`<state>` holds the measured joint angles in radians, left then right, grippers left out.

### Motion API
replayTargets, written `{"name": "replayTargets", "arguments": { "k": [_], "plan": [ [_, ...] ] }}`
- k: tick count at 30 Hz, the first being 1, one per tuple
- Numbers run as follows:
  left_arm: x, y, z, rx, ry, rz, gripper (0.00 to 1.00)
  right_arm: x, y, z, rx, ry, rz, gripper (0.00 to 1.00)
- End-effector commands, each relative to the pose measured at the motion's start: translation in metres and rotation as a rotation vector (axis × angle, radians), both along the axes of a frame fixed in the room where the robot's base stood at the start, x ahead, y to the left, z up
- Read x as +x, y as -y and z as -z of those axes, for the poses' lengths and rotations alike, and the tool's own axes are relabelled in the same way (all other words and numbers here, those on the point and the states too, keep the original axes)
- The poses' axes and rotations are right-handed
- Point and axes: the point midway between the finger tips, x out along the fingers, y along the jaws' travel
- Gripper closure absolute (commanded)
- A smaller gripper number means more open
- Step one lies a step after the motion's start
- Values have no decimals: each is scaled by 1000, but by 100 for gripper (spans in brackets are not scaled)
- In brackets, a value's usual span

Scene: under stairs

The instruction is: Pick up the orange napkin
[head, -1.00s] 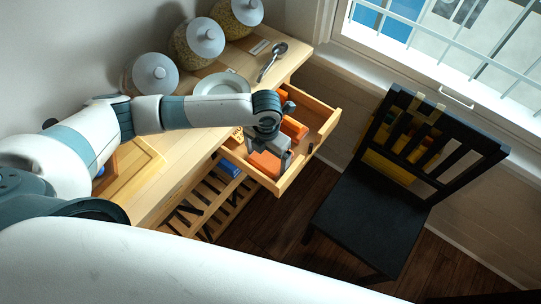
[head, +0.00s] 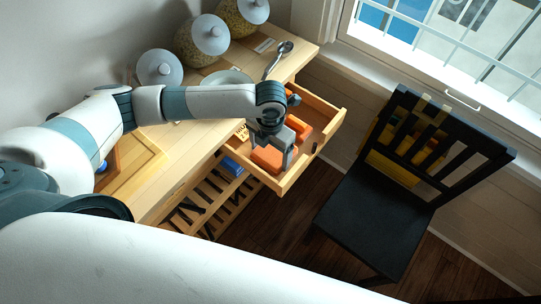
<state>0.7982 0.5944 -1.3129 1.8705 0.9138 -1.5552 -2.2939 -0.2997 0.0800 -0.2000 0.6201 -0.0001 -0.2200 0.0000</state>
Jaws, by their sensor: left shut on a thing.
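An orange napkin (head: 266,158), a folded-looking block, is at the near end of the open drawer (head: 327,128) in the head view. My left gripper (head: 279,154) reaches down into the drawer from above and is shut on the napkin. The gripper's fingers and wrist hide part of it. I cannot tell whether the napkin is clear of the drawer bottom. A second orange piece (head: 297,125) lies farther back in the drawer, partly behind my wrist. My right gripper is not in view.
The wooden counter (head: 190,140) holds lidded jars (head: 203,40), a pale plate (head: 228,77) and a ladle (head: 279,59). A slatted rack (head: 212,198) is below. A black chair (head: 375,222) stands right of the drawer, with floor between them.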

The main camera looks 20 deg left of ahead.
Motion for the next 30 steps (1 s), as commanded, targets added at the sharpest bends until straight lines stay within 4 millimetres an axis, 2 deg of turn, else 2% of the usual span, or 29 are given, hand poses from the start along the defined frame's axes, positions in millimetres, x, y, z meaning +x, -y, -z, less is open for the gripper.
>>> {"name": "replayTargets", "arguments": {
  "k": [9, 15, 30],
  "plan": [
    [1, 0, -51, -2, 5, 1, 41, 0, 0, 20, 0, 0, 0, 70],
    [1, 0, -73, 0, 1, 0, 41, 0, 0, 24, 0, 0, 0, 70],
    [0, 0, -78, -1, 0, -1, 41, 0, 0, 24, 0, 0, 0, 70]
  ]
}}
